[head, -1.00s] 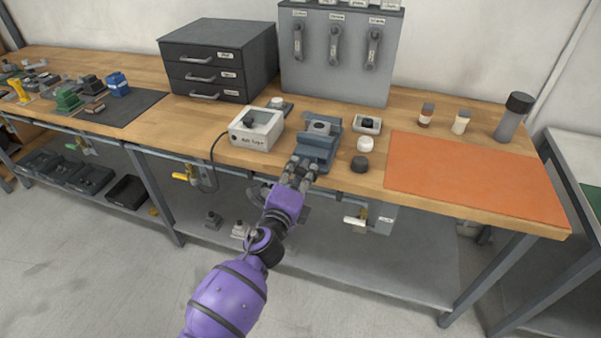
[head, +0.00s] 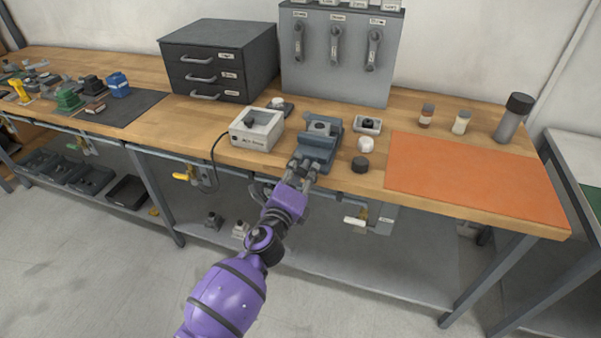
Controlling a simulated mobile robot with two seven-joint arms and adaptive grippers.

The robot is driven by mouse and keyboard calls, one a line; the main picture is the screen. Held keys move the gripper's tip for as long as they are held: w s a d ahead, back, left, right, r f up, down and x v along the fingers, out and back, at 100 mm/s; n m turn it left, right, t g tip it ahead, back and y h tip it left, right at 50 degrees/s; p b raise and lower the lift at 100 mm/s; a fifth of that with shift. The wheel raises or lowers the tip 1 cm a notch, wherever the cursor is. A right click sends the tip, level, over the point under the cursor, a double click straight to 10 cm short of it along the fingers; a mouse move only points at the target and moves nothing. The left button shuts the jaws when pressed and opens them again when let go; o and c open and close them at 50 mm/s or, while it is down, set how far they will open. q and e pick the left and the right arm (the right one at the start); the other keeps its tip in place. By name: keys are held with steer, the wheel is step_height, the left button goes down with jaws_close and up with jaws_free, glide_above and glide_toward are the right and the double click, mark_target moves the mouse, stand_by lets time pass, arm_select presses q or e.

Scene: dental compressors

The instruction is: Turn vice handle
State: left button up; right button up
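The blue-grey vice (head: 320,142) stands near the front edge of the wooden bench, with a dark round part on its top. My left gripper (head: 303,168) is at the vice's front end, just over the bench edge. Its fingers cover the place where the handle would be, so I cannot make out the handle. The fingers seem spread a little, but I cannot tell whether they close on anything. My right gripper is not in view.
A white box (head: 257,130) with a black knob stands left of the vice. A white jar (head: 366,144), a dark puck (head: 360,164) and a small tray (head: 367,125) stand to its right. An orange mat (head: 475,178) lies further right. A dark drawer cabinet (head: 218,60) stands behind.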

arm_select(q)
steer(key=shift+o, duration=0.3)
steer(key=shift+f, duration=0.1)
steer(key=shift+s+a+f, duration=0.1)
steer(key=shift+s+a, duration=0.05)
steer(key=shift+s, duration=0.15)
steer(key=v, duration=1.1)
steer(key=shift+s, duration=0.2)
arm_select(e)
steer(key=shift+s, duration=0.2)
